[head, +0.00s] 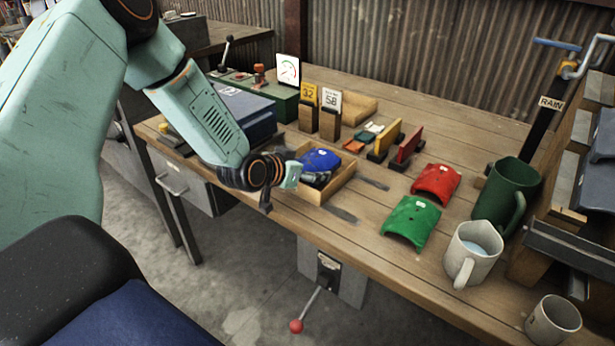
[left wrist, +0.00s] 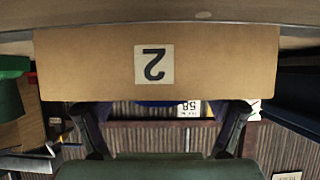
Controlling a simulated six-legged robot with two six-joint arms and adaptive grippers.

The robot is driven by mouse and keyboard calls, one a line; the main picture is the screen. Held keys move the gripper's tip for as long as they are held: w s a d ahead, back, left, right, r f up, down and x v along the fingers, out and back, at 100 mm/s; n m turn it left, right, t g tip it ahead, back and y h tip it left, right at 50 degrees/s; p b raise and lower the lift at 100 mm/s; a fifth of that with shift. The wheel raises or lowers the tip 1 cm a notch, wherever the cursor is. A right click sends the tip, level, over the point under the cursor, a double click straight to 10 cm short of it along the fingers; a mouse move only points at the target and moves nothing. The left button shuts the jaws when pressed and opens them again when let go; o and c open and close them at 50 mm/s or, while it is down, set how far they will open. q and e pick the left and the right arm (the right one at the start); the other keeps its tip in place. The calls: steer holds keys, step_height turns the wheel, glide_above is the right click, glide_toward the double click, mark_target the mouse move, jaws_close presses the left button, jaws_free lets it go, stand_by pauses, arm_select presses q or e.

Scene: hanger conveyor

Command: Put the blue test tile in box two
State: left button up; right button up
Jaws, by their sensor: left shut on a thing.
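The blue test tile (head: 321,159) is curved, with a small white label, and shows within the walls of a wooden box (head: 341,182) near the table's front edge. My left gripper (head: 317,178) is at the tile's near side, shut on it. I cannot tell whether the tile touches the box floor. In the left wrist view the box (left wrist: 90,60) fills the upper middle, its "2" label upside down. There the fingers (left wrist: 160,112) reach past its edge, with only a blue sliver of the tile (left wrist: 155,103) showing. My right gripper is not in view.
A red curved tile (head: 436,183) and a green one (head: 409,221) lie to the right. Beyond stand a green mug (head: 502,190) and a pale mug (head: 474,252). Number stands (head: 329,122) and upright yellow and red plates (head: 408,145) stand behind the box.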

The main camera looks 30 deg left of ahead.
arm_select(q)
steer(key=shift+w+f, duration=0.1)
steer(key=shift+f, duration=0.6)
steer(key=shift+w+d, duration=0.15)
steer(key=shift+d, duration=0.1)
steer(key=shift+a, duration=0.1)
steer(key=shift+f+b, duration=0.3)
steer(key=o, duration=1.1)
steer(key=shift+s, duration=0.25)
steer(key=shift+c, duration=0.2)
steer(key=shift+o, duration=0.7)
steer(key=shift+f, duration=0.2)
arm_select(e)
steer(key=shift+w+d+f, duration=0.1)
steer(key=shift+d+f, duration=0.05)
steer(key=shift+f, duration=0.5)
